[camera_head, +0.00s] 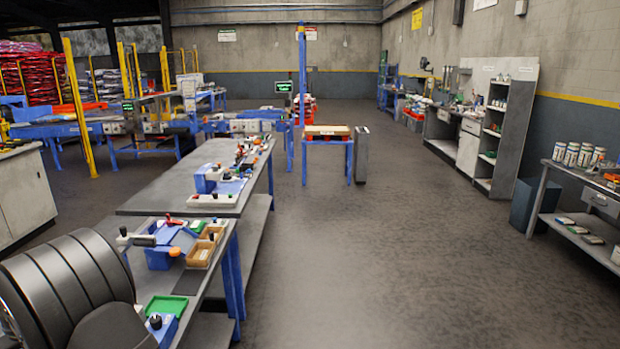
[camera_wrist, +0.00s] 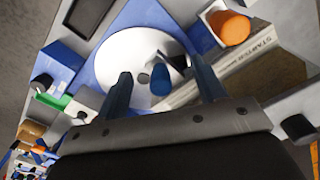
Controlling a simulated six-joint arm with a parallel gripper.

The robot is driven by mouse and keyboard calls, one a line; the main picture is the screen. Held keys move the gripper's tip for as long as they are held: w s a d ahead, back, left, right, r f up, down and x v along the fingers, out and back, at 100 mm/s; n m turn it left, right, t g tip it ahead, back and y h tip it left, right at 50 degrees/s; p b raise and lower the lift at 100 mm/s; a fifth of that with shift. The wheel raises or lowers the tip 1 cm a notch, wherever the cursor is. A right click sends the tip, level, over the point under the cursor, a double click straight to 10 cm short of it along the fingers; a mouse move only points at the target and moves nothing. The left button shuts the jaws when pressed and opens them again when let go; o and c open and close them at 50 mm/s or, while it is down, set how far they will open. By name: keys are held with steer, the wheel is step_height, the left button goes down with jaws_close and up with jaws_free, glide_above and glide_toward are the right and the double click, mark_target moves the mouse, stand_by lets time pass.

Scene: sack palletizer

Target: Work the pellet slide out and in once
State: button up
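In the wrist view my gripper (camera_wrist: 161,66) is open, its two dark blue fingers spread apart. A white round disc (camera_wrist: 118,49) on a blue plate (camera_wrist: 158,15) lies beyond the fingers. A short blue peg (camera_wrist: 160,80) shows between the fingers near the disc's centre; I cannot tell if either finger touches it. I cannot make out for certain which part is the pellet slide. In the head view a blue unit with a sloping plate (camera_head: 183,239) stands on the near bench. My gripper is not visible in the head view.
Close by in the wrist view are an orange cylinder (camera_wrist: 232,28), a lettered pale strip (camera_wrist: 245,62) and a dark square (camera_wrist: 88,14). The bench also holds a wooden tray (camera_head: 198,257) and a green tray (camera_head: 166,305). The floor (camera_head: 370,250) to the right is clear.

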steer(key=shift+r, duration=0.15)
stand_by(0.4)
steer(key=shift+r, duration=3.85)
steer(key=shift+f, duration=0.15)
steer(key=shift+f, duration=2.95)
